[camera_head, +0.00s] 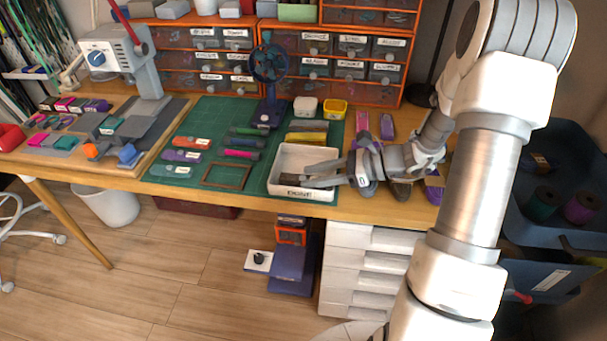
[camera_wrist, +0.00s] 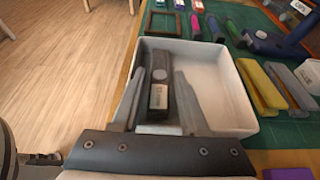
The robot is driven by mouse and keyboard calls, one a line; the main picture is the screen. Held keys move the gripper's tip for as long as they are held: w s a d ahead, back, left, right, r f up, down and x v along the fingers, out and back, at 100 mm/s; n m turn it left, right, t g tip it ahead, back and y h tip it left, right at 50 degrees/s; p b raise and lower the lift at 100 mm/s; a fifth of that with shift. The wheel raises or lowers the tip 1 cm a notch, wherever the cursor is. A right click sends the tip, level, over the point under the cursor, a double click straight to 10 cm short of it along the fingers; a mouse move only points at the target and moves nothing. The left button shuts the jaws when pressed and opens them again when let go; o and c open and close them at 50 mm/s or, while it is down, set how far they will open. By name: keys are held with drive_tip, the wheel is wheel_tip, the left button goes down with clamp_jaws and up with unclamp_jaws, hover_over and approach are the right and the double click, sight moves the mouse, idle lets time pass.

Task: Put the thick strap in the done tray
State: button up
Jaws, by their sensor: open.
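The white done tray (camera_head: 285,183) stands on the green mat near the table's front edge; it also shows in the wrist view (camera_wrist: 226,92). A dark grey strap bundle with a pale label (camera_wrist: 159,78), seemingly the thick strap, lies lengthwise in the left half of the tray. My gripper (camera_wrist: 160,72) is open and low in the tray, with one finger on each side of the bundle. A gap shows at the right finger; I cannot tell if the left one touches. In the head view my gripper (camera_head: 308,174) hides most of the bundle.
Several labelled straps (camera_head: 182,156) and a brown frame (camera_head: 226,176) lie left of the tray. Yellow and grey bundles (camera_wrist: 262,86) lie close to its right in the wrist view. A blue fan (camera_head: 270,85) and orange drawer units stand behind.

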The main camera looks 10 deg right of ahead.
drive_tip(key=p+v, duration=0.2)
drive_tip(key=v, duration=0.7)
drive_tip(key=shift+a, duration=0.1)
